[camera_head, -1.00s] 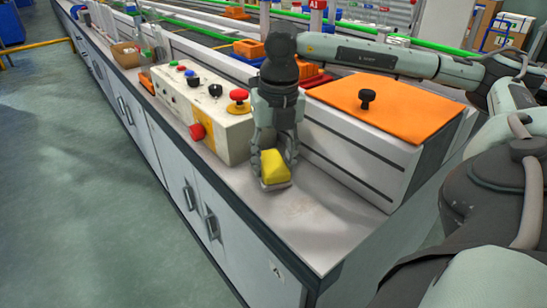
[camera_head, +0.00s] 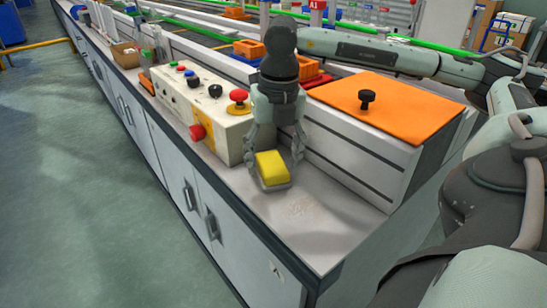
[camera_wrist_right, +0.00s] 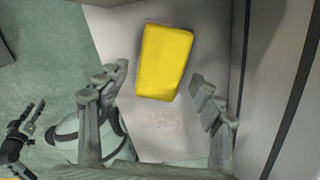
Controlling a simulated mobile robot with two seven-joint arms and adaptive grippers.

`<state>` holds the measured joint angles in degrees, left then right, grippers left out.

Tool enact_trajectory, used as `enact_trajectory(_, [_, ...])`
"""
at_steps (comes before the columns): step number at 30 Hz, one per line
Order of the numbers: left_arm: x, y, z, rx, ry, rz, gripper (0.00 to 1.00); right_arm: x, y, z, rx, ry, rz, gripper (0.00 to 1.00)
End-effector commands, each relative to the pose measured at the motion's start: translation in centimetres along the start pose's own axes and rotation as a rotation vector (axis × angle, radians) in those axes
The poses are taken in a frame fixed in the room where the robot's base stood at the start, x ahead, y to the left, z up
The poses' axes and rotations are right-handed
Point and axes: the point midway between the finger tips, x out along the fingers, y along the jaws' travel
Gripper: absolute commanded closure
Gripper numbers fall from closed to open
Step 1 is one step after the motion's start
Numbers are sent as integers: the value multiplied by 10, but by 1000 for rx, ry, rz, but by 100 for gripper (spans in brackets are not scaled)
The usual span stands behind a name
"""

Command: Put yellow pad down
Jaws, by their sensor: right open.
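The yellow pad (camera_head: 272,167) lies on the grey countertop (camera_head: 330,208), in front of the control box. In the right wrist view the yellow pad (camera_wrist_right: 164,62) lies just beyond the fingertips, with clear gaps to both fingers. My right gripper (camera_head: 274,160) is open, pointing down over the pad with a finger on either side of it. Its spread fingers also show in the right wrist view (camera_wrist_right: 160,82). My left gripper does not show clearly in the head view.
A white control box (camera_head: 200,110) with a red knob (camera_head: 238,95) stands left of the gripper. A machine with an orange lid (camera_head: 385,105) stands to the right. A patch of light crumbs (camera_wrist_right: 166,121) lies on the counter near the pad. The counter's front edge is close.

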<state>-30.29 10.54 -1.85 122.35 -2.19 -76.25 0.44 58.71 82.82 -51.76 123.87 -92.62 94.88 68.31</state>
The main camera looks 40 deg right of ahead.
Motion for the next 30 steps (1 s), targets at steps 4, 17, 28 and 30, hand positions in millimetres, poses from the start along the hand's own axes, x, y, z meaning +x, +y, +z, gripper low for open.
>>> enact_trajectory(4, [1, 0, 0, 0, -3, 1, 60, -31, 2, 1, -1, -6, 5, 34])
enact_trajectory(17, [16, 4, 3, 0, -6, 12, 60, -107, 1, 0, -1, -3, 4, 34])
enact_trajectory(28, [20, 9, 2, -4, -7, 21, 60, -112, 0, 0, 0, -1, 1, 34])
enact_trajectory(30, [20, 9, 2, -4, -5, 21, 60, -112, 0, 0, 0, -1, 1, 34])
